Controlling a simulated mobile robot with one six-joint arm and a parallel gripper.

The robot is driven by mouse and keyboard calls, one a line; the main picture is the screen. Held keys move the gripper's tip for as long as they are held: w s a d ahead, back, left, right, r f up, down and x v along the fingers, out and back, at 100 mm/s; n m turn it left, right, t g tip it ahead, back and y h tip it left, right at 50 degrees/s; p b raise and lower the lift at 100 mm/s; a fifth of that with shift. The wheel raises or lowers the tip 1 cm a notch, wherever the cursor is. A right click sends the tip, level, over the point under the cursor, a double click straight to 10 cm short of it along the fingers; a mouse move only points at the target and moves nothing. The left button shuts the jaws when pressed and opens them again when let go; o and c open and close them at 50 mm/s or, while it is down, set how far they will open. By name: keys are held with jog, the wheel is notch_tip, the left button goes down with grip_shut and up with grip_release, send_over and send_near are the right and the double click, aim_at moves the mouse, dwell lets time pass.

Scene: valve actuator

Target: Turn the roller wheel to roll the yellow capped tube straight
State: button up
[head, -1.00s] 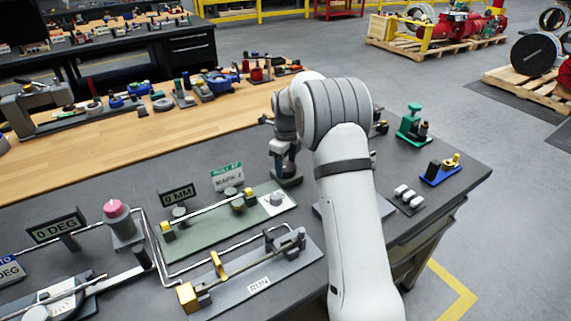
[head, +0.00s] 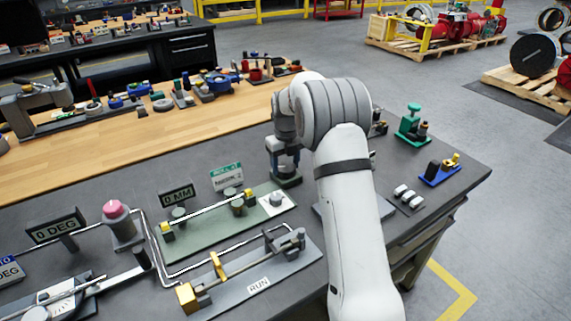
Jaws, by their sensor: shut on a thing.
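The slim pale tube (head: 207,211) with yellow caps lies along the green plate (head: 192,252). It runs between two grey rollers or posts. My gripper (head: 284,171) points down at the plate's far right end, partly behind my forearm. It is shut on a dark grey piece (head: 287,181) there, which I take to be the roller wheel; its shape is mostly hidden. The "0 MM" sign (head: 177,194) and a green-topped sign (head: 227,177) stand behind the tube.
In front is a grey fixture with a "RUN" label (head: 259,286) and brass parts. A pink-topped post (head: 114,209) and a "0 DEG" sign (head: 55,227) stand left. Small green and blue fixtures are at the right. The wooden bench behind has free room.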

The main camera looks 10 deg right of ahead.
aim_at(286, 166)
dwell(0.3)
jog(key=o, duration=1)
notch_tip(286, 166, up, 8)
jog(key=shift+f, duration=0.1)
